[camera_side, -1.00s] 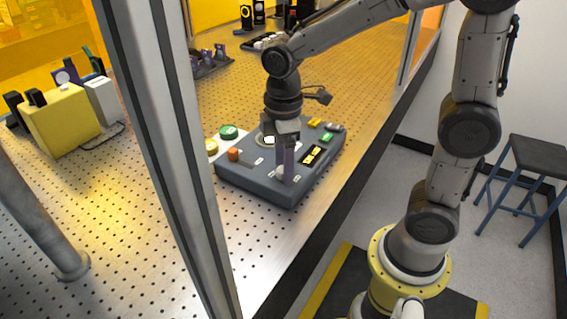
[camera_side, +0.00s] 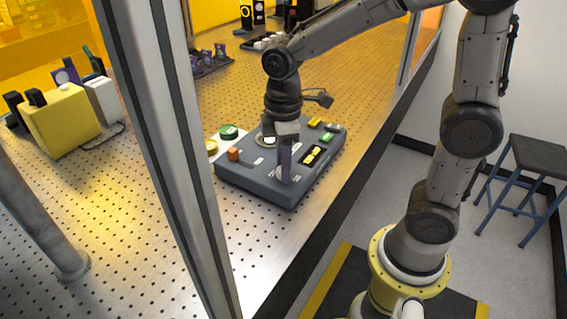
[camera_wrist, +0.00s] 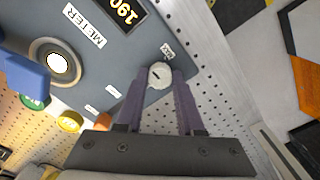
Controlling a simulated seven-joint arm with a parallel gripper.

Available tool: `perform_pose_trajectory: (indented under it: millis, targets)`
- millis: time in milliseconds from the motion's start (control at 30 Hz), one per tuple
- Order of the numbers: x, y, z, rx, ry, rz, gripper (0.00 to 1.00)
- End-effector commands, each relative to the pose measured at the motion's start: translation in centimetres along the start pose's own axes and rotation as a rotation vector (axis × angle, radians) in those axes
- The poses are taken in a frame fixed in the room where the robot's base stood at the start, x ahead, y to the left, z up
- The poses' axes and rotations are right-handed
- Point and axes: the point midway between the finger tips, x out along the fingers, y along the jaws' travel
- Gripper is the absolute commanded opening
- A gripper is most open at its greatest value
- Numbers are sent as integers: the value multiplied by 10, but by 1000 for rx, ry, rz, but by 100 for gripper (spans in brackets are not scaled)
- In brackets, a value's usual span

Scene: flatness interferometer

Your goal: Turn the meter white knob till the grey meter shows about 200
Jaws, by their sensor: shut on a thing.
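The white knob (camera_wrist: 159,76) sits near the edge of the grey meter box (camera_side: 262,184), beside a small "MAX" label. My gripper (camera_wrist: 159,84) has its two purple fingers on either side of the knob and is shut on it. In the side view my gripper (camera_side: 285,172) points straight down at the box's near corner, and its fingers mostly hide the knob. The meter's dark display (camera_wrist: 128,10) shows yellow digits that read 190, partly cut by the frame's top edge. It also shows in the side view (camera_side: 313,156), too small to read.
A "METER" label (camera_wrist: 84,26) and a ringed round window (camera_wrist: 58,63) are on the box. An orange block (camera_side: 234,154), a green button (camera_side: 229,132) and a yellow button (camera_side: 211,147) are near its left side. A blurred blue shape (camera_wrist: 22,72) is at the wrist view's left.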

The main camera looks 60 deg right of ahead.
Motion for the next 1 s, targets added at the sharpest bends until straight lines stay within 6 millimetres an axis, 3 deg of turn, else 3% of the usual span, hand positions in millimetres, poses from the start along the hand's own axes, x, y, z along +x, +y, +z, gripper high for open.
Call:
perform_pose_trajectory:
  millis: [433, 467, 600, 1000]
  targets:
    - [-1, 0, 0, 96, 1, 0, 0]
    - [-1, 0, 0, 95, 1, 0, 39]
    - [-1, 0, 0, 95, 1, 0, 64]
    - [-6, 0, 0, 94, 2, 2, 67]
